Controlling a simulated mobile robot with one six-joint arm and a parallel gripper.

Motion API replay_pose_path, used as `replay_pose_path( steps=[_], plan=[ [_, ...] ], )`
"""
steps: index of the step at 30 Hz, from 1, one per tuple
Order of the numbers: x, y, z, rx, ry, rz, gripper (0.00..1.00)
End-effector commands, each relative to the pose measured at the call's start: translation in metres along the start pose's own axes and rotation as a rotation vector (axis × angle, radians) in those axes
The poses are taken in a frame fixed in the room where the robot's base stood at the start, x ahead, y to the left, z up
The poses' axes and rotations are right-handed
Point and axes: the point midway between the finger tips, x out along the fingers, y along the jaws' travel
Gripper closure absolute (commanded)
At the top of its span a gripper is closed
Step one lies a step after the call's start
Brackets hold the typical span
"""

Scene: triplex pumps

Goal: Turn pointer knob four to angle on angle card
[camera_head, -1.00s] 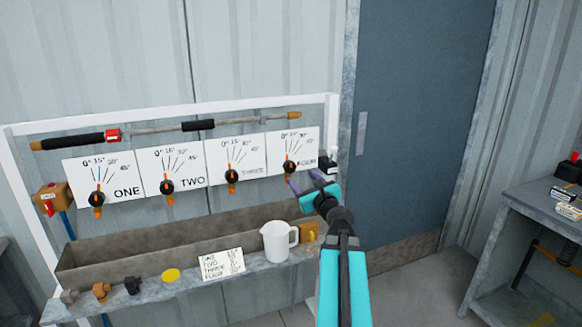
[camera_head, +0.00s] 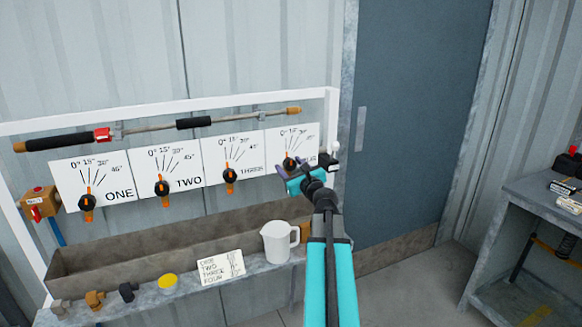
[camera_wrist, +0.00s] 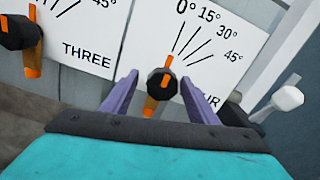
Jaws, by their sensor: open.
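Pointer knob four is a black knob with an orange pointer bar on the FOUR dial plate (camera_head: 304,143). In the wrist view the knob (camera_wrist: 162,83) sits between the two purple fingers of my gripper (camera_wrist: 160,95), which are open and apart from it. Its orange pointer tip points up, close to the 0° line of the plate (camera_wrist: 220,45). In the head view my gripper (camera_head: 291,178) partly covers the knob. The white angle card (camera_head: 221,267) lies on the bench ledge with lines for ONE to FOUR; its angle figures are too small to read.
Knob three (camera_head: 230,175), knob two (camera_head: 162,187) and knob one (camera_head: 87,202) stand to the left. A black-and-white valve (camera_wrist: 285,97) is close right of my gripper. A white jug (camera_head: 279,243) and trough (camera_head: 150,250) are below.

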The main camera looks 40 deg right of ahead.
Motion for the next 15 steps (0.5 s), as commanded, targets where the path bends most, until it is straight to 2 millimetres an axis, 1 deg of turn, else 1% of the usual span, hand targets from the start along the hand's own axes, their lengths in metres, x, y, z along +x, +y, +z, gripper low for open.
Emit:
replay_pose_path(
  steps=[5, 6, 8, 9, 11, 15],
  plan=[
    [-0.0014, -0.0045, -0.0010, 0.000, 0.001, -0.005, 0.46],
    [-0.0017, -0.0053, -0.0012, 0.000, 0.001, -0.006, 0.50],
    [-0.0019, -0.0063, -0.0014, 0.000, 0.002, -0.007, 0.60],
    [-0.0021, -0.0068, -0.0015, 0.000, 0.002, -0.008, 0.67],
    [-0.0022, -0.0073, -0.0017, 0.000, 0.002, -0.008, 0.77],
    [-0.0025, -0.0078, -0.0019, 0.000, 0.002, -0.009, 1.00]
  ],
)
